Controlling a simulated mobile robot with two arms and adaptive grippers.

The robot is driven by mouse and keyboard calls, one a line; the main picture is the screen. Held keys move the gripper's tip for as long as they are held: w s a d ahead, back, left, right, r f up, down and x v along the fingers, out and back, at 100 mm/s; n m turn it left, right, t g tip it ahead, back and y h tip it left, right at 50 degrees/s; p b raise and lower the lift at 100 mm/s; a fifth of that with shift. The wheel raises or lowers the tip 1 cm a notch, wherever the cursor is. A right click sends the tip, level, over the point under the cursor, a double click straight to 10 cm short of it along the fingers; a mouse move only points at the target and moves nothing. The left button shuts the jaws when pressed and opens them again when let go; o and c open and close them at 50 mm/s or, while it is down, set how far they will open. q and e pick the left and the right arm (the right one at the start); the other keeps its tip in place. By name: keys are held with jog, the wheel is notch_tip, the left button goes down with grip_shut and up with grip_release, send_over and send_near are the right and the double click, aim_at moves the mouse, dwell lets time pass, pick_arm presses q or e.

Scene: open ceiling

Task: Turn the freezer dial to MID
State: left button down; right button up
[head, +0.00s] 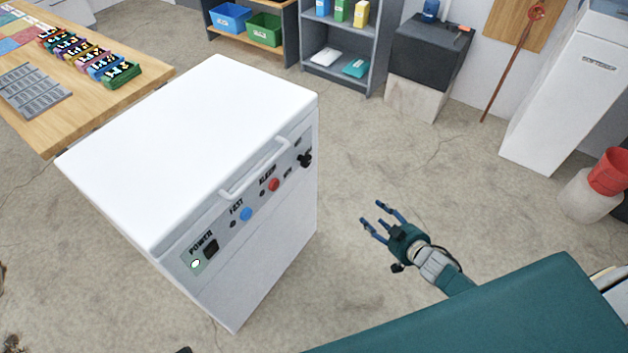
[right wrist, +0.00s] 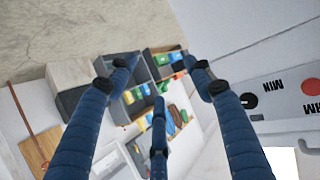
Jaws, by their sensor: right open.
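The white freezer (head: 190,145) stands left of centre in the head view, with its control panel along the front facing right. The black dial (head: 305,158) is at the far right end of that panel. The dial also shows at the right of the right wrist view (right wrist: 249,101), beside a MIN label. I cannot tell where its pointer sits. My right gripper (head: 370,215) is open and empty, in the air in front of the freezer and apart from the dial. Its spread blue fingers fill the right wrist view (right wrist: 159,75). My left gripper is not in view.
The panel also has a red button (head: 274,185), a blue button (head: 246,214), a power switch (head: 211,248) and a handle (head: 255,168) above. A wooden table (head: 145,78) stands behind left. Shelves (head: 345,65) stand at the back. The floor (head: 400,160) around my right gripper is clear.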

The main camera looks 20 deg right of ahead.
jog(key=w+a+r+n+t+y+b, duration=0.2)
jog(key=w+a+r+t+y+b, duration=0.15)
jog(key=w+r+b, duration=0.45)
jog(key=n+g+y+b, duration=0.2)
jog(key=n+y+b, duration=0.2)
jog(key=y+b, duration=0.3)
send_near(308, 163)
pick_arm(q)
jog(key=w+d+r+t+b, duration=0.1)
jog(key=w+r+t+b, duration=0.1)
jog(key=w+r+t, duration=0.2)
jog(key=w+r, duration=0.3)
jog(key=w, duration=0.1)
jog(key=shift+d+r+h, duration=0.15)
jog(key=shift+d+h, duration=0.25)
pick_arm(e)
jog(key=shift+h, duration=0.65)
jog(key=x, duration=0.8)
jog(key=shift+a+r, duration=0.2)
jog(key=shift+r, duration=0.05)
jog(key=shift+c, duration=0.3)
jog(key=c, duration=1.1)
